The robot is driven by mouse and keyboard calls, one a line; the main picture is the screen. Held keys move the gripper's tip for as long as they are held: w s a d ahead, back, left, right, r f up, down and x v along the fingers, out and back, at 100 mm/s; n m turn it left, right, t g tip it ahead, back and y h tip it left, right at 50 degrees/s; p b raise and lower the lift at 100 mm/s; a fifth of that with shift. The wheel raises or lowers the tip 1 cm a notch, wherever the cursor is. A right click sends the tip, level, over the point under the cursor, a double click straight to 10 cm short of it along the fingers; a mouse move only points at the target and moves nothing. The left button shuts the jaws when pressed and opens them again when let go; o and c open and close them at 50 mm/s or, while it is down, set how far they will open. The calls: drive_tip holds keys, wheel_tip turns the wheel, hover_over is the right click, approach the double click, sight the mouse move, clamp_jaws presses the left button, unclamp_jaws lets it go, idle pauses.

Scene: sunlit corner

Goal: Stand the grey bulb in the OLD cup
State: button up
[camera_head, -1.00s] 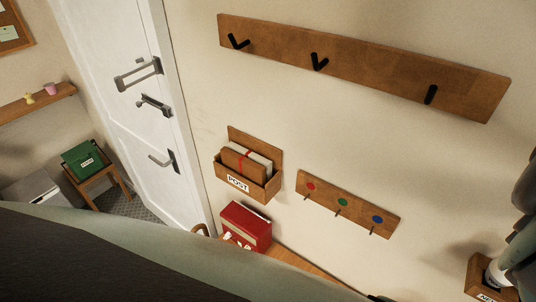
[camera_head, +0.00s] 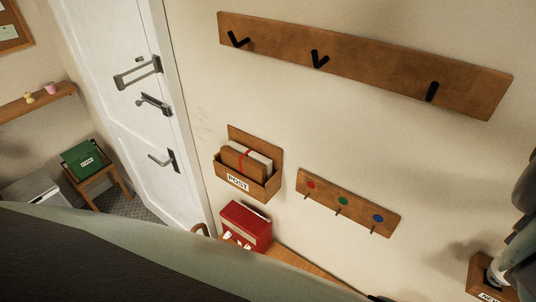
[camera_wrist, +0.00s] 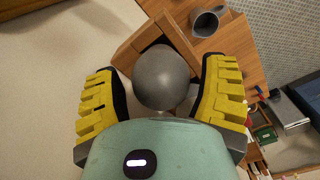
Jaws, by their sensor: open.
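The grey bulb (camera_wrist: 162,78) is a round, dull grey globe in the wrist view, with a paler part at its lower right. It is in front of a wooden box (camera_wrist: 128,58) with a dark inside; I cannot tell how deep it sits there. My gripper (camera_wrist: 162,66) is open, with one yellow finger on each side of the globe. Neither finger visibly presses on it. I see no cup marked OLD. In the head view, a wooden box (camera_head: 476,272) at the lower right has a partly cut label that seems to read NEW.
A grey mug (camera_wrist: 207,22) is on a wooden surface (camera_wrist: 240,50) beside the box. The head view shows a hook rail (camera_head: 370,65), a POST box (camera_head: 262,190), a small rail with coloured dots (camera_head: 325,199), a red box (camera_head: 246,227) and a white door (camera_head: 110,40).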

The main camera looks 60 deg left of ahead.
drive_tip(key=shift+a+r+b, duration=0.1)
drive_tip(key=shift+r+b, duration=0.4)
drive_tip(key=shift+r, duration=0.35)
drive_tip(key=shift+w+r+b, duration=0.1)
drive_tip(key=shift+r+b, duration=0.25)
drive_tip(key=shift+b, duration=0.1)
drive_tip(key=shift+r+p, duration=0.75)
drive_tip(key=shift+r, duration=3.6)
